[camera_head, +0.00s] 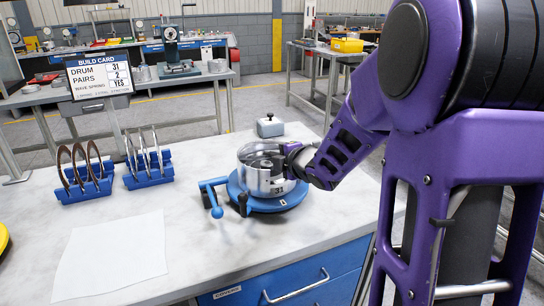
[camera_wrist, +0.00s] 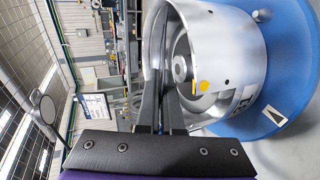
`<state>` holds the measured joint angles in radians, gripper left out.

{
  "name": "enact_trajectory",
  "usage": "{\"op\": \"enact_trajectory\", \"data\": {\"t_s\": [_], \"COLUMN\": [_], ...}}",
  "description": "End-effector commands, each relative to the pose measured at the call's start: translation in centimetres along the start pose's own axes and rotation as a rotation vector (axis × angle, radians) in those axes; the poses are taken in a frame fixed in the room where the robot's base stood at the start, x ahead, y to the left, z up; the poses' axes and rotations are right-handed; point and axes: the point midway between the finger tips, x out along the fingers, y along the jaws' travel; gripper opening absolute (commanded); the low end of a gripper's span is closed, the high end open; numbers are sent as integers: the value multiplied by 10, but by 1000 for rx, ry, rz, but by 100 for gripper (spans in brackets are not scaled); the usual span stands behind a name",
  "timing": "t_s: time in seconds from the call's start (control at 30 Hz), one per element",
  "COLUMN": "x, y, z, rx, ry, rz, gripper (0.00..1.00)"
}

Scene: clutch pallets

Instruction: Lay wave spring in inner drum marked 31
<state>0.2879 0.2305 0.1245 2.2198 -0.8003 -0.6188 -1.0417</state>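The silver drum (camera_head: 258,178), marked 31 on its side, stands upright on a blue round turntable (camera_head: 285,203). The wrist view shows the drum (camera_wrist: 232,55) close up, with a yellow dot on it and the blue turntable (camera_wrist: 291,90) beyond. My gripper (camera_head: 287,168) is at the drum's right side, near its rim. In the wrist view my gripper's two dark fingers (camera_wrist: 166,45) lie close together and overlap the drum's open end. I cannot tell whether they pinch anything. No wave spring can be made out in either view.
Blue racks hold brown rings (camera_head: 82,170) and grey rings (camera_head: 146,158) at left. A build card (camera_head: 98,75) reads drum 31, pairs 2, wave spring yes. A blue crank handle (camera_head: 215,205), a grey weight-like block (camera_head: 270,126) and a white sheet (camera_head: 112,255) are on the bench.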

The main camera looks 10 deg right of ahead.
Motion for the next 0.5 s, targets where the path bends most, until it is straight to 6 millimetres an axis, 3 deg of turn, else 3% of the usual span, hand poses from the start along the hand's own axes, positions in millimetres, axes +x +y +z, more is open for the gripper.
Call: {"op": "enact_trajectory", "data": {"t_s": [0.43, 0.5], "x": [3, 3], "y": [-6, -7], "z": [-2, -2], "rx": [-2, -2], "ry": [4, 4], "rz": [1, 1], "gripper": [0, 14]}}
